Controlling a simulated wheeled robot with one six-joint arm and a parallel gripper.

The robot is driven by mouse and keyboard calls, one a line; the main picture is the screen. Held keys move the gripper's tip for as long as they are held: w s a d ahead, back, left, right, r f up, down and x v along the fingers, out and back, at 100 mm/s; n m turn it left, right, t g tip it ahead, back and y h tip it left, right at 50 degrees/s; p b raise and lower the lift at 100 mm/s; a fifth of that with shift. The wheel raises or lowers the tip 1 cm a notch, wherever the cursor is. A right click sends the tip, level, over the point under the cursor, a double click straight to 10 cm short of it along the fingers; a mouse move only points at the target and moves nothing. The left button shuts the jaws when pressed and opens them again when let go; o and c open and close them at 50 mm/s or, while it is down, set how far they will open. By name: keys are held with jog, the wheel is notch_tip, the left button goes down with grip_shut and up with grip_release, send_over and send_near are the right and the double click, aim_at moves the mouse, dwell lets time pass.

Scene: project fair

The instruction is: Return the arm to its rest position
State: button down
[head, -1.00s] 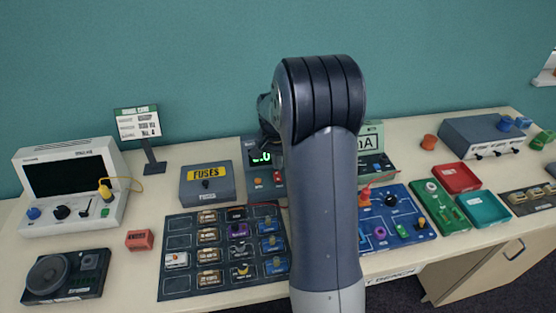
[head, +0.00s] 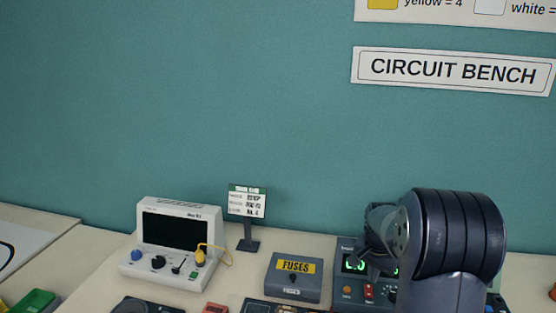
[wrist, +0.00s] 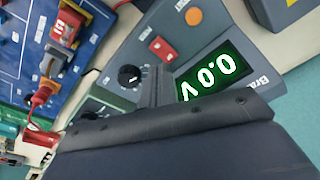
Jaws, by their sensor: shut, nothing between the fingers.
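My arm's dark grey link (head: 455,235) stands at the lower right of the head view, over the back of the bench. My gripper (wrist: 155,85) shows in the wrist view as a thin dark finger pair, shut and empty, in front of the bench power supply (wrist: 180,45). The supply's green display reads 0.0 V. In the head view the supply (head: 347,278) is partly hidden behind the arm. Whether the gripper touches it cannot be told.
A grey fuses box (head: 293,290) stands left of the supply. A white oscilloscope (head: 150,215) and a small sign (head: 247,203) stand further left. In the wrist view a blue circuit board (wrist: 25,50) with a red plug lies at the left.

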aim_at(369, 292)
notch_tip(369, 292, down, 5)
jog(key=b, duration=0.3)
jog(key=shift+f, duration=0.15)
jog(key=shift+r, duration=0.3)
